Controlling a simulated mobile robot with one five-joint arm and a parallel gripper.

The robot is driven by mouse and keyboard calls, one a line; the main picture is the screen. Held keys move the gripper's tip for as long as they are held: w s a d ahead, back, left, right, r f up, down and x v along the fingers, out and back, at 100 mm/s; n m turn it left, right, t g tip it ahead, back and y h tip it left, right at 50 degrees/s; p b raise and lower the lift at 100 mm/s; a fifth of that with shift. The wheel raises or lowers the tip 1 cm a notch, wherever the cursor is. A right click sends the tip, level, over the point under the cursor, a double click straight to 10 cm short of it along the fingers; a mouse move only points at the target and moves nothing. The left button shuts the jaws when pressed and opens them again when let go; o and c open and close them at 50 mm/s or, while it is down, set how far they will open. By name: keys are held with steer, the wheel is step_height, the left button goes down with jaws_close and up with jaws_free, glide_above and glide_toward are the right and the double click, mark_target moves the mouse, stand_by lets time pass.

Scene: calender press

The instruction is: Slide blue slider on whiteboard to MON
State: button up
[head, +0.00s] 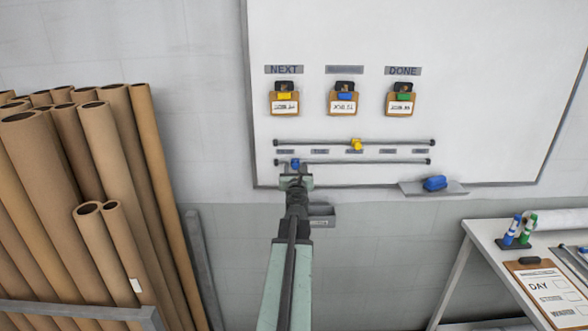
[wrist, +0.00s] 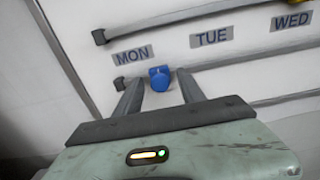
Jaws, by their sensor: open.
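The blue slider (head: 295,163) is on the lower rail (head: 380,162) of the whiteboard (head: 480,90), near the rail's left end. In the wrist view the blue slider (wrist: 159,78) lies between the MON label (wrist: 134,54) and the TUE label (wrist: 211,36), a little below them and nearer MON. My gripper (wrist: 160,86) is open, with one finger on each side of the slider. I cannot tell whether either finger touches it. In the head view my gripper (head: 296,180) is just below the slider and hides the board behind it.
A yellow slider (head: 356,144) is on the upper rail (head: 310,142). Clipboards hang above it. A tray with a blue eraser (head: 435,183) is at the lower right of the board. Cardboard tubes (head: 110,150) stand at the left, and a table (head: 480,240) is at the right.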

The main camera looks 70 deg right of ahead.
jaws_close()
stand_by(1.4)
